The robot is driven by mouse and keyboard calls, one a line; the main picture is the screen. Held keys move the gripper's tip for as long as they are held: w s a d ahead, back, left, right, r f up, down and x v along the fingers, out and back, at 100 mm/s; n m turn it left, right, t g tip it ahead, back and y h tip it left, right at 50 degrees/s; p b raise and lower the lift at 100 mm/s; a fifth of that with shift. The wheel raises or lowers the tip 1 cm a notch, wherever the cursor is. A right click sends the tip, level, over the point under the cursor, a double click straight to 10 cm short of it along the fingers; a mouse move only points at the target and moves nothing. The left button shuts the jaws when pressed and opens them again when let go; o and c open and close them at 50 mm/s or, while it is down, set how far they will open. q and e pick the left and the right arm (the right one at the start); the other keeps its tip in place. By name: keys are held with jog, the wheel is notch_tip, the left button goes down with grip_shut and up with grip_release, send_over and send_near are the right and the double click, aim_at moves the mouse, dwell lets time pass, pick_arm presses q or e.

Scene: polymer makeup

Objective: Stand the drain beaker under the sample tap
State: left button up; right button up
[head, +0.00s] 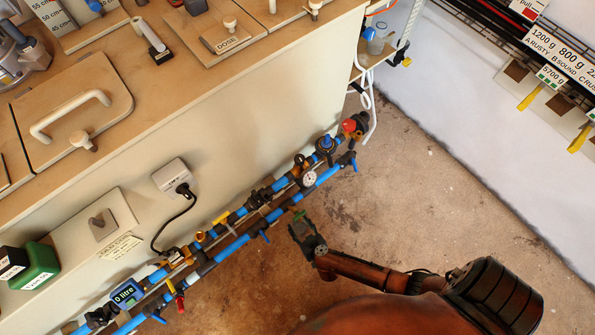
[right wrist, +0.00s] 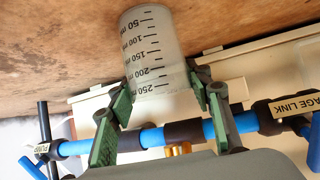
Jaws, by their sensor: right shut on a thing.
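The drain beaker (right wrist: 150,52) is a translucent cup with black ml marks. In the right wrist view it sits between the green pads of my right gripper (right wrist: 163,100), which is shut on it. The 50 ml mark is at the picture's top and the 250 ml mark nearest the gripper. In the head view my right gripper (head: 303,226) is just right of the blue pipework (head: 322,178), above the floor; the beaker cannot be made out there. Several taps sit on the pipes, one red-handled (head: 179,300); which is the sample tap I cannot tell. My left gripper is not in view.
The pipes run along the cabinet's front, with a gauge (head: 309,178), a red-capped fitting (head: 350,125) and a litre meter (head: 125,294). A black cable hangs from a socket (head: 173,178). The brown floor (head: 430,200) to the right is clear.

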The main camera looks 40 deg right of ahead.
jog(key=shift+d, duration=0.2)
jog(key=o, duration=1.2)
jog(key=v, duration=1.2)
